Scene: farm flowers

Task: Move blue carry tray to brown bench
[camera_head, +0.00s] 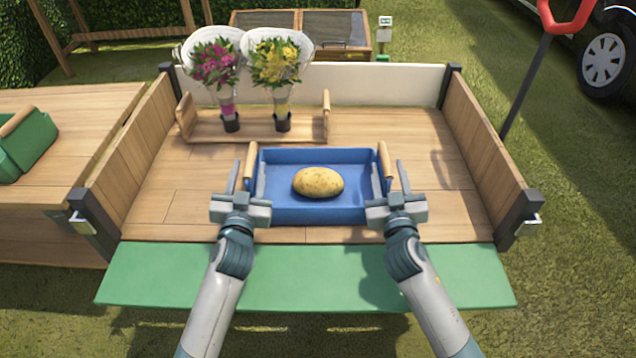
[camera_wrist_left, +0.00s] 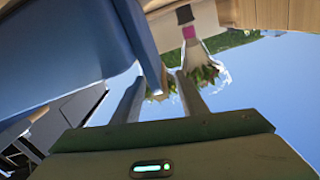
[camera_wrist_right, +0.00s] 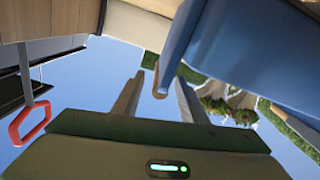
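The blue carry tray (camera_head: 310,214) sits on the wooden truck-bed floor near its front edge and holds a potato (camera_head: 318,182). It has a wooden handle at its left (camera_head: 251,163) and its right (camera_head: 384,163). My left gripper (camera_head: 247,174) has its fingers apart on either side of the left handle. My right gripper (camera_head: 389,174) straddles the right handle the same way. In the left (camera_wrist_left: 158,80) and right (camera_wrist_right: 160,80) wrist views, gaps show between fingers and handles. A brown wooden bench (camera_head: 75,100) stands left of the bed.
A wooden carrier (camera_head: 275,128) with two wrapped bouquets stands behind the tray. A green carrier (camera_head: 27,145) is on the left bench. Side walls (camera_head: 140,140) and (camera_head: 478,150) flank the bed. The bed's right part is clear. A slatted bench (camera_head: 130,35) stands back left.

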